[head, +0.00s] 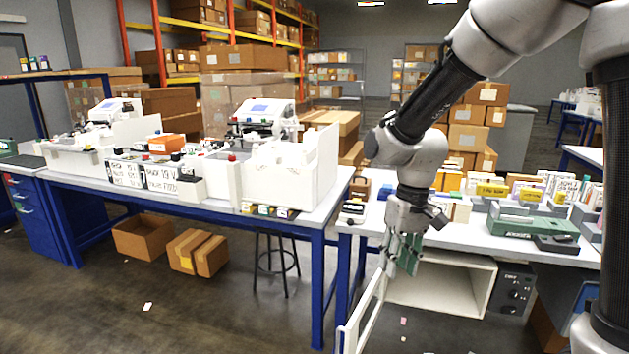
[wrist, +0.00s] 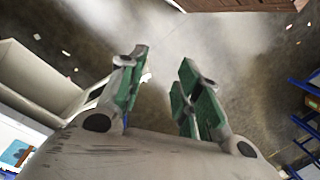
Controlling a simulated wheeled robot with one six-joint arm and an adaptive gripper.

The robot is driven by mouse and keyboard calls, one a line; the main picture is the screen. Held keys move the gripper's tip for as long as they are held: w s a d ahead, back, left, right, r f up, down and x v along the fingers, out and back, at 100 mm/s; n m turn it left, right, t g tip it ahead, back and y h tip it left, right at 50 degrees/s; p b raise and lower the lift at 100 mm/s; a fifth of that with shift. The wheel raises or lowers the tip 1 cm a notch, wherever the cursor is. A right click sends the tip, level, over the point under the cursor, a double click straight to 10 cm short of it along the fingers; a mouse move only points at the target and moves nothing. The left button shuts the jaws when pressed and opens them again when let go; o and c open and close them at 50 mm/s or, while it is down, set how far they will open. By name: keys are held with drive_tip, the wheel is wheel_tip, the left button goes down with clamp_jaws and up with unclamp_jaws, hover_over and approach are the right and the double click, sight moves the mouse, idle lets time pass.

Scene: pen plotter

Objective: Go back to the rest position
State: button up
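My gripper (head: 403,265) hangs with its fingers pointing down, in front of the right workbench's front edge in the head view. Its green-padded fingers also show in the wrist view (wrist: 164,62), spread apart with bare floor visible between them. Nothing is held. My arm comes down from the upper right of the head view, bent at the elbow. An open white box-like cabinet (head: 440,283) is below the bench, close behind and right of the gripper. It also shows at the left of the wrist view (wrist: 36,84).
A white open door or panel (head: 362,318) juts forward below my gripper. The right workbench (head: 470,236) carries cartons and a green device (head: 532,225). The left workbench (head: 80,178) carries white machines and labelled boxes. Cardboard boxes (head: 143,236) stand beneath it. The front floor is mostly clear.

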drive_tip(key=s+d+r+m+t, duration=0.1)
drive_tip(key=s+d+r+t, duration=0.2)
drive_tip(key=s+d+r, duration=0.4)
drive_tip(key=s+d+r+m+t+h, duration=0.1)
drive_tip(key=s+d+r+m+t, duration=0.1)
drive_tip(key=s+d+r, duration=0.4)
drive_tip(key=s+d, duration=0.2)
drive_tip(key=d, duration=0.3)
drive_tip(key=shift+d+r+t, duration=0.35)
drive_tip(key=shift+r+t, duration=0.05)
drive_tip(key=shift+a+m, duration=0.1)
drive_tip(key=shift+m, duration=0.2)
